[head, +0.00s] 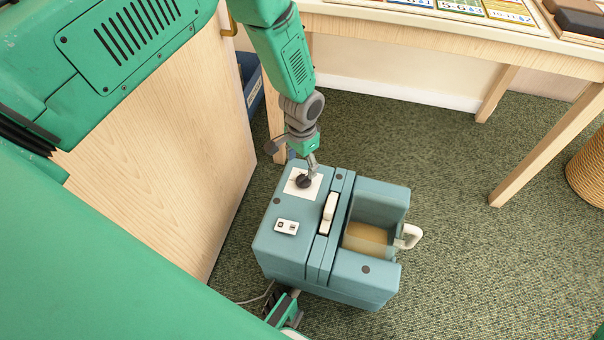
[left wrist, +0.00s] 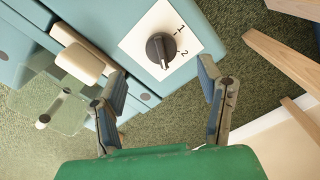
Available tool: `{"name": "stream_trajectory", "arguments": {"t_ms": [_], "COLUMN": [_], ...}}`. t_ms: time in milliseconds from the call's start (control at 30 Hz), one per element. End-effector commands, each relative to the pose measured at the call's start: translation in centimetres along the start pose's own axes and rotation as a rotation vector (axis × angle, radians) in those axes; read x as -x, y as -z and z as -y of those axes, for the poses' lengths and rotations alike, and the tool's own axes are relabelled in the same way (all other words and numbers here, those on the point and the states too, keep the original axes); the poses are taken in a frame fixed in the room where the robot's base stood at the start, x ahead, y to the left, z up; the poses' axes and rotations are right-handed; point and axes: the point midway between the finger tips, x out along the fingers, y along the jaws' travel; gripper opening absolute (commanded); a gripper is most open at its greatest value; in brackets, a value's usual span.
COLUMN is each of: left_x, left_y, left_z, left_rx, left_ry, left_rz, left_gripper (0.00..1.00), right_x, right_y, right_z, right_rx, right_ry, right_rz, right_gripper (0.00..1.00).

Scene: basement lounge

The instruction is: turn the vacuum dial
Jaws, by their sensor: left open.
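The vacuum (head: 290,250) is a blue-green boxy unit standing on the carpet. Its dial (head: 304,182) is a round dark knob on a white square plate on top, near the far left corner. In the left wrist view the dial (left wrist: 160,48) shows beside the marks 1 and 2 on the plate (left wrist: 140,42); which mark it points to is hard to tell. My left gripper (head: 310,170) is at the dial from above. In the left wrist view its two fingers (left wrist: 162,76) are spread, with the dial ahead between them, apart from both.
A white handle (head: 328,213) and a small switch plate (head: 287,227) sit on the vacuum's top. A wooden panel (head: 170,150) stands close on the left. A table (head: 440,35) stands behind, with a leg (head: 545,145) on the right. Carpet right of the vacuum is clear.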

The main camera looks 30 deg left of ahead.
Motion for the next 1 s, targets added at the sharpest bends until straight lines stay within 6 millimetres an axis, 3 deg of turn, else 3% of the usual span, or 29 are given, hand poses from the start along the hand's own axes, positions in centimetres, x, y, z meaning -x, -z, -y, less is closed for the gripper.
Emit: {"name": "stream_trajectory", "arguments": {"t_ms": [100,333,867,1000], "left_x": [2.2,4.1,4.1,2.6], "left_y": [0.1,0.1,0.0,-2.4], "left_z": [0.0,0.0,-0.1,-1.2], "left_rx": [0.000,-0.001,-0.001,0.016], "left_ry": [0.000,-0.001,-0.001,-0.016], "left_rz": [-0.002,0.000,0.000,0.003], "left_gripper": [0.61,0.61,0.61,0.61], "right_x": [0.0,0.0,-0.1,-0.1], "right_y": [0.0,0.0,0.2,0.2], "right_z": [0.0,0.0,0.0,0.0], "right_rx": [0.000,0.000,0.000,0.000], "right_ry": [0.000,0.000,0.000,0.000], "right_rz": [0.000,0.000,0.003,0.003], "right_gripper": [0.40,0.40,0.40,0.40]}}
